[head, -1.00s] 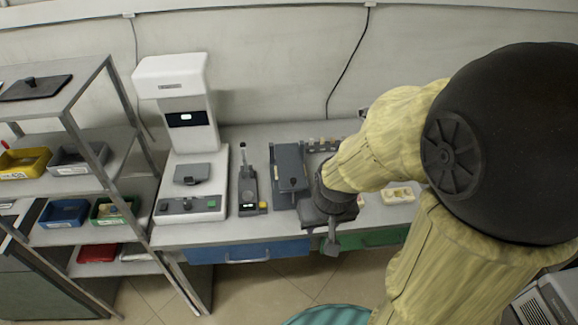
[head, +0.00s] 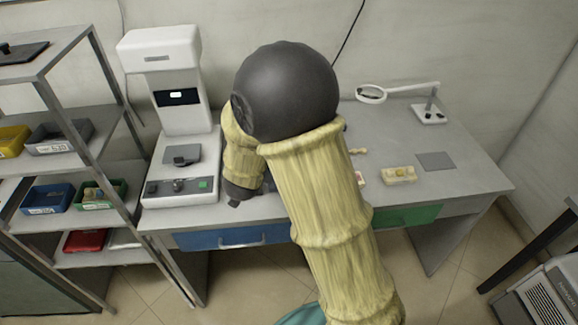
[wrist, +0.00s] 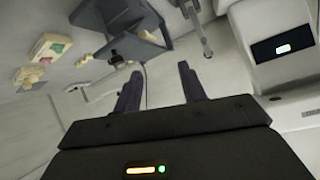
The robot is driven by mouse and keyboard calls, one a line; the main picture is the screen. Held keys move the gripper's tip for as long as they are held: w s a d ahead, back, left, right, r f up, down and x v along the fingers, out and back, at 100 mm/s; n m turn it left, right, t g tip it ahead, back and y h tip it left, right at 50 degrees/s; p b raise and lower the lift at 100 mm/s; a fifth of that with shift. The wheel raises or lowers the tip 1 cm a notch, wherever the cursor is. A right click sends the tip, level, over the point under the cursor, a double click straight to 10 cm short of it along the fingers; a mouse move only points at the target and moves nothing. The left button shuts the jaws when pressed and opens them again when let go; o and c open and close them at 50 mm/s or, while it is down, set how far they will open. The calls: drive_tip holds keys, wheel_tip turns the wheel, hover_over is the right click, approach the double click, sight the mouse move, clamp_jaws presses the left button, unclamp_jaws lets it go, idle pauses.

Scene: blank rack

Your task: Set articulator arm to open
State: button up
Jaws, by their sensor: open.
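My gripper (wrist: 160,71) is open and empty in the wrist view, its two dark fingers apart. A blue-grey piece with a raised, hinged-looking part (wrist: 143,36) lies beyond the fingertips, toward the upper left, apart from them. It may be the articulator, but I cannot tell for sure, nor how far its arm is open. A slim device with a lever (wrist: 193,22) is beside it, to its right in the wrist view. In the head view my arm hides these things and the fingertips; only the dark wrist end shows, low over the bench front.
A white machine (head: 181,120) with a display stands left on the bench (head: 462,187). A pale block (head: 399,175), a grey pad (head: 435,161) and a magnifier (head: 370,93) are on the right. A shelf (head: 84,170) with coloured bins stands far left. The right bench has free room.

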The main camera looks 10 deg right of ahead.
drive_tip(key=s+a+f+m+h+b, duration=0.3)
drive_tip(key=s+f+m+h+b, duration=0.1)
drive_tip(key=h, duration=0.7)
wheel_tip(320, 180, down, 3)
drive_tip(key=shift+s+a+r+m+t+b, duration=0.15)
drive_tip(key=shift+s+m+t+b, duration=0.15)
drive_tip(key=shift+s+b, duration=0.4)
drive_tip(key=shift+w, duration=0.1)
drive_tip(key=p+x, duration=0.1)
drive_tip(key=x, duration=1.6)
clamp_jaws()
